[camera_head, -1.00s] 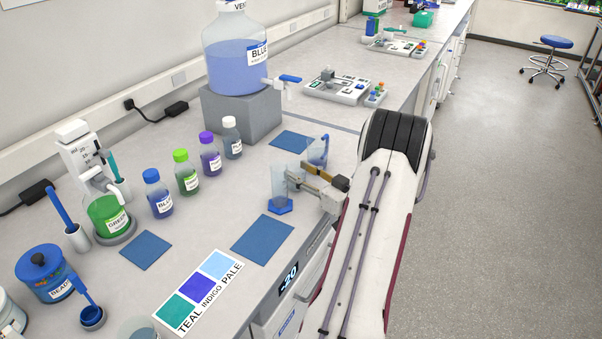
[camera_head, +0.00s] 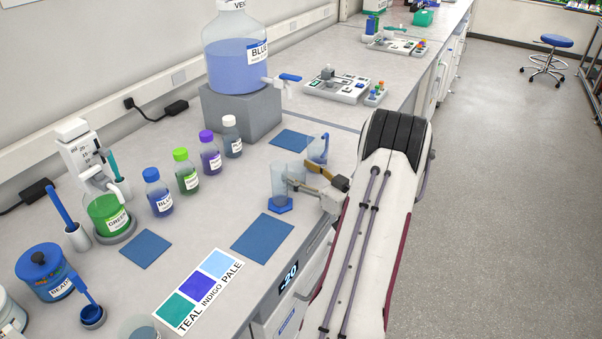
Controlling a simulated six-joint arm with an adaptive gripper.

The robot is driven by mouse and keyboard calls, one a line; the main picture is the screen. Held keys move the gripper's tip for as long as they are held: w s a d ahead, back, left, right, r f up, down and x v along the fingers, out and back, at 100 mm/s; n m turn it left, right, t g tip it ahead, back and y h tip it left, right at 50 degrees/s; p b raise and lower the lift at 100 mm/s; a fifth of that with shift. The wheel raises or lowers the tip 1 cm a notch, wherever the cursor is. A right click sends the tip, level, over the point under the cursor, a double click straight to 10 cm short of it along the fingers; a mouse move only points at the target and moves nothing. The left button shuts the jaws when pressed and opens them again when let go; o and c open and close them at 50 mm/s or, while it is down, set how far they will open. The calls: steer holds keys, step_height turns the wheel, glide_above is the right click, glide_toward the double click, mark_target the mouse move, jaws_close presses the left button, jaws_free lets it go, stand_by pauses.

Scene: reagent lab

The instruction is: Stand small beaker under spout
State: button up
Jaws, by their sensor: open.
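The spout (camera_head: 284,80) with a blue tap handle is on the large bottle of blue liquid (camera_head: 235,60), which stands on a grey block (camera_head: 240,112). A blue mat (camera_head: 291,139) lies on the bench, below and in front of the spout. My gripper (camera_head: 302,177) is open, with its fingers spread and nothing seen between them. A clear upright vessel with a blue hexagonal base (camera_head: 280,206) stands just left of the near finger; I cannot tell if they touch. A second clear bluish vessel (camera_head: 317,149) is behind the far finger, partly hidden. I cannot tell which is the small beaker.
Several capped bottles stand in a row, including a blue-capped one (camera_head: 157,192). Two more blue mats (camera_head: 263,238) (camera_head: 146,249) lie bare. A colour card (camera_head: 200,291) is at the front. A glass vessel (camera_head: 138,329) is cut off at the bottom edge. A tray (camera_head: 337,88) lies farther back.

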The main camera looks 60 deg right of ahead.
steer(key=shift+v, duration=1.1)
steer(key=v, duration=0.2)
steer(key=r+v, duration=0.1)
steer(key=v, duration=0.1)
steer(key=shift+a, duration=0.1)
steer(key=shift+v, duration=0.8)
steer(key=shift+o, duration=0.5)
steer(key=shift+a, duration=0.1)
steer(key=shift+w+r+n+g+y, duration=0.3)
steer(key=shift+w+r+g+y, duration=0.1)
steer(key=shift+w+r+g, duration=0.35)
steer(key=shift+w+d+r+g, duration=0.2)
steer(key=shift+r+g, duration=0.2)
steer(key=shift+g, duration=0.05)
steer(key=shift+w+d+r+g, duration=0.15)
steer(key=shift+d+r+g, duration=0.05)
steer(key=shift+r+g, duration=0.2)
steer(key=shift+x, duration=1.3)
